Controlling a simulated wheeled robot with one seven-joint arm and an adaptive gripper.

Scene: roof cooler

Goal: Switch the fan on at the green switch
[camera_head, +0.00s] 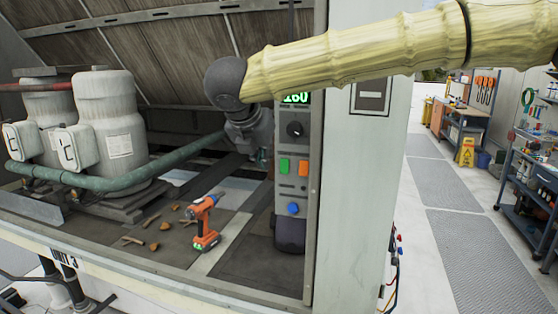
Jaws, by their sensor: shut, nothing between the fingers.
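The green switch (284,165) is on a grey control panel (291,222) at the right side of the unit's opening, left of an orange switch (303,168). My arm reaches in from the right in front of the panel top, and my wrist bends down on the panel's left side. My gripper (264,159) is small and partly hidden in this view. It is shut and empty, just left of the green switch. Whether it touches the switch or the panel I cannot tell. No fan can be made out.
The panel also has a black knob (295,129), a blue button (293,209) and a green-lit display (296,97), partly covered by my arm. A green pipe (115,181) crosses before two grey tanks.

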